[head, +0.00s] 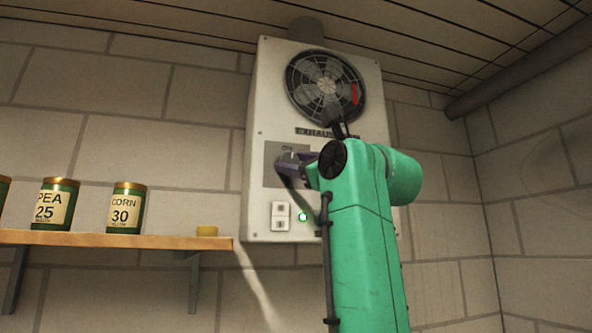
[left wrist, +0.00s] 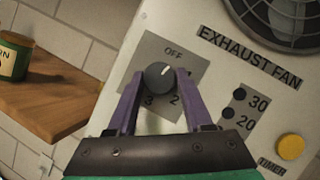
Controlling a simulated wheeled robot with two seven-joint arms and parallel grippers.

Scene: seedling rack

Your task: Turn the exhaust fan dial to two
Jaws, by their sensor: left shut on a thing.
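The exhaust fan dial (left wrist: 159,76) is a dark round knob with a white pointer line on a grey plate (left wrist: 146,56) in the left wrist view. The line points to the upper right, roughly toward the OFF label. My left gripper (left wrist: 158,88) is shut on the dial, one purple finger on each side. In the head view my left gripper (head: 291,164) is at the plate (head: 271,170) and hides the knob. My right gripper is not in view.
The white panel (head: 256,205) carries a fan (head: 326,86), switches (head: 280,216) and a green light (head: 303,217). Black buttons marked 30 (left wrist: 239,94) and 20 (left wrist: 228,112) and a yellow timer button (left wrist: 290,147) sit right of the dial. A wooden shelf (head: 120,240) holds cans at left.

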